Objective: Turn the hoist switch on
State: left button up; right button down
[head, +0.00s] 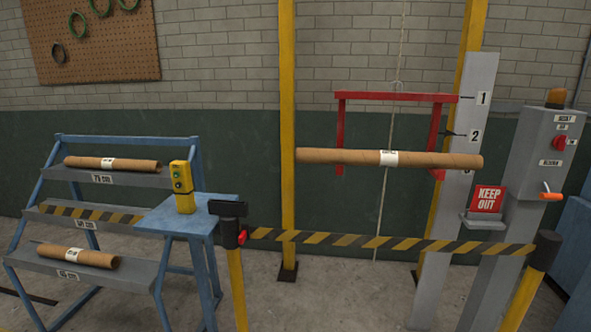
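A grey control box (538,150) stands at the right with an orange beacon (556,97) on top. A red switch knob (559,143) sits on its front, with small labels above and below it; the top one seems to read HOIST. I cannot tell the knob's setting. An orange handle (551,196) sticks out lower on the box. A red hoist frame (397,96) hangs left of it, with a long cardboard roll (340,156) across its lower part. Neither of my grippers is in view.
Black-and-yellow barrier tape (385,243) runs across the front between a left post (237,285) and a right post (527,290). A KEEP OUT sign (487,198) stands before the box. A yellow pendant (182,188) stands on a blue table (190,212), beside a rack with rolls (112,163).

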aim_at(560, 142)
jog(key=z, duration=1.35)
jog(key=k, duration=0.6)
jog(key=z, duration=0.45)
jog(key=i, duration=0.5)
jog(key=z, duration=1.05)
jog(key=i, duration=1.95)
jog(key=z, duration=0.2)
jog(key=i, duration=1.45)
jog(key=u, duration=1.3)
jog(key=i, duration=0.9)
jog(key=u, duration=1.05)
